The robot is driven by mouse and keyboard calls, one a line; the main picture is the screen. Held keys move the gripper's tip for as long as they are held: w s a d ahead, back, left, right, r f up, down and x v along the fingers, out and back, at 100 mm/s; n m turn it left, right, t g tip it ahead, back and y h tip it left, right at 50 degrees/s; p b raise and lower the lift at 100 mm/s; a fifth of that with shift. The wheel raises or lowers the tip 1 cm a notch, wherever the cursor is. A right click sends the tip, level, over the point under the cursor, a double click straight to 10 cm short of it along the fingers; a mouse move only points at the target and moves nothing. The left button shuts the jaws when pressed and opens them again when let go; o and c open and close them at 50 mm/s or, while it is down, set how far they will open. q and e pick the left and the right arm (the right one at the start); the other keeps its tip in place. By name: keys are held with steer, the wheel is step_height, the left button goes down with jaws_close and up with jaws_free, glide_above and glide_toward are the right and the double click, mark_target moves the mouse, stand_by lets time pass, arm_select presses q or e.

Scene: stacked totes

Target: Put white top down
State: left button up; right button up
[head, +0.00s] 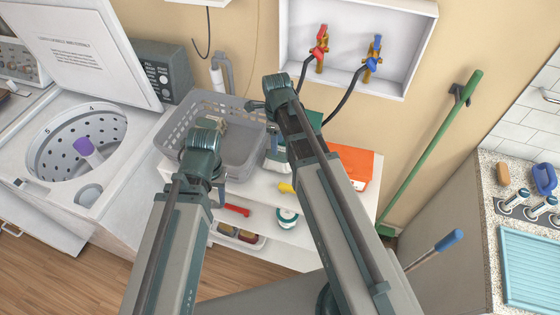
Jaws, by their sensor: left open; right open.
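The white top (75,60), a flat lid with a printed label, stands raised at the back of the washing machine (112,205). Below it the round tub (52,152) with a purple-capped post in the middle lies uncovered. My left gripper (207,130) is open, over the grey basket area to the right of the machine, apart from the lid. My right gripper (262,104) is open, further right near the basket's right end. Both grippers are small and partly hidden by my own wrists.
A grey basket (178,128) sits on a white shelf unit (262,213) beside the machine. An orange box (358,168) is on its right. A wall box (400,20) holds red and blue taps with hoses. A green-handled pole (432,150) leans on the wall.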

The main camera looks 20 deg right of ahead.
mark_target(279, 157)
step_height(279, 157, down, 5)
steer(key=b, duration=0.4)
steer(key=shift+s+d, duration=0.1)
steer(key=shift+s, duration=0.05)
steer(key=shift+r, duration=0.1)
jaws_close()
stand_by(1.0)
